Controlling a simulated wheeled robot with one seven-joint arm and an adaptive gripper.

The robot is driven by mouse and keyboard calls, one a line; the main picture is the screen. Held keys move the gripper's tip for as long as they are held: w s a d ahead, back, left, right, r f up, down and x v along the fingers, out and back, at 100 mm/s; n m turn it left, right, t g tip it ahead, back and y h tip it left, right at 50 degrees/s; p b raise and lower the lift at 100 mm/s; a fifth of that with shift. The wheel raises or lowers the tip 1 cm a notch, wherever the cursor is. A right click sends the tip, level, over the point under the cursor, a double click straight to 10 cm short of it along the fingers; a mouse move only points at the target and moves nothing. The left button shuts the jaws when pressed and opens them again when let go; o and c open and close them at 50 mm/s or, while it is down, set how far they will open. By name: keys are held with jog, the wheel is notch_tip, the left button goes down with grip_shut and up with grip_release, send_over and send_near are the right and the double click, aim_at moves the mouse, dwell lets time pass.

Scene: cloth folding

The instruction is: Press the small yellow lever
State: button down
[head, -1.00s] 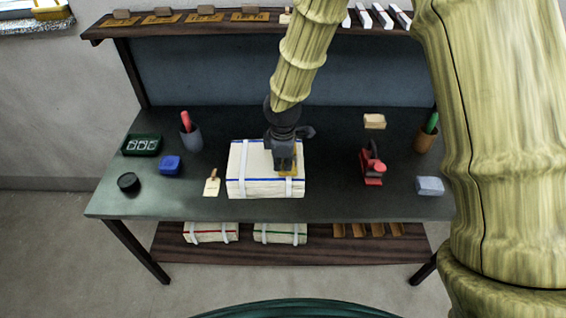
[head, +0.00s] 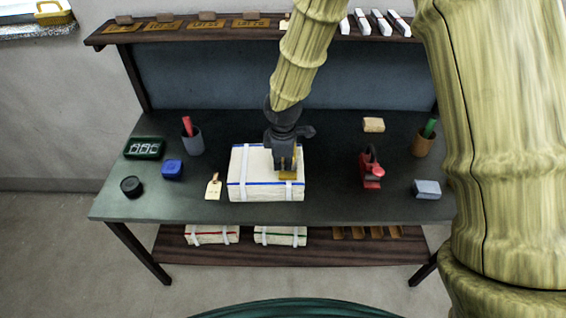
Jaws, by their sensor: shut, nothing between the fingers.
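A small flat yellow piece (head: 291,177) lies on top of a white box (head: 262,188) with a blue line and pale straps, in the middle of the bench. I cannot tell whether it is a lever. My gripper (head: 286,168) is shut and empty, pointing down over the box, right at the yellow piece's back edge. The fingertips hide part of it, and I cannot tell whether they touch it. Another yellow object (head: 54,13), shaped like a handle, shows on the ledge at the far top left, away from my gripper.
On the dark bench (head: 330,205) stand a red device (head: 371,172), a grey block (head: 427,189), a tan block (head: 374,125), a blue block (head: 172,170), a tag (head: 213,188) and two pen cups (head: 193,142). Strapped boxes (head: 280,236) lie on the lower shelf.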

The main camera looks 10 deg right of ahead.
jog(key=s+r+b, duration=0.1)
jog(key=s+r, duration=0.2)
jog(key=r, duration=0.9)
jog(key=shift+a+r+b, duration=0.15)
jog(key=shift+a+b, duration=0.15)
jog(key=shift+b, duration=0.05)
jog(key=shift+s, duration=0.1)
dwell(0.8)
jog(key=s+d+f+m+g+y+b, duration=0.15)
jog(key=s+f+m, duration=0.4)
jog(key=f, duration=0.95)
jog(key=s+d+f+m+y+b, duration=0.1)
jog(key=s+f+m+b, duration=0.15)
jog(key=s+f, duration=0.85)
jog(key=s+d+f+m+h, duration=0.1)
jog(key=s+d+f+m, duration=0.3)
jog(key=s+f, duration=0.3)
jog(key=s+d+f+m+h+b, duration=0.1)
jog(key=s+d+f+m, duration=0.3)
jog(key=s+f, duration=0.4)
notch_tip(320, 180, down, 4)
jog(key=shift+s+d+r, duration=0.1)
jog(key=shift+s+d, duration=0.15)
jog(key=shift+d, duration=0.25)
